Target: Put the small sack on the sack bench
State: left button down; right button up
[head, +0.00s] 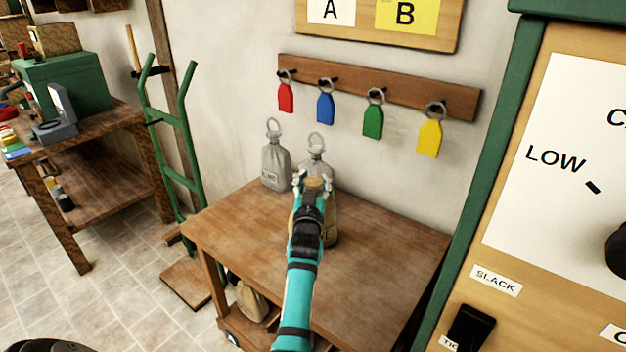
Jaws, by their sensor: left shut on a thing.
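My left gripper (312,188) comes in from the bottom on a teal arm and is shut on the small tan sack (330,226). The gripper and wrist hide most of the sack; its tied top shows between the fingers and part of its body shows to the right. The sack is upright over the back part of the wooden bench (385,268). I cannot tell whether its base touches the bench top. My right gripper is not in view.
Two grey weights with ring handles stand at the bench's back, one at left (276,166), the other (316,160) just behind the gripper. A tan sack (250,302) lies below. Coloured tags hang from a wall rail (400,96). The bench top's right and front are clear.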

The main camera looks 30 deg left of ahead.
pick_arm(q)
jog(key=shift+s+r, duration=0.1)
jog(key=shift+r, duration=0.15)
jog(key=c, duration=1.1)
grip_release()
jog(key=shift+d+f, duration=0.1)
jog(key=shift+f, duration=0.2)
jog(key=o, duration=0.6)
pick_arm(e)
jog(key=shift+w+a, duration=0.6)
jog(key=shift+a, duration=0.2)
pick_arm(q)
jog(key=shift+r, duration=0.1)
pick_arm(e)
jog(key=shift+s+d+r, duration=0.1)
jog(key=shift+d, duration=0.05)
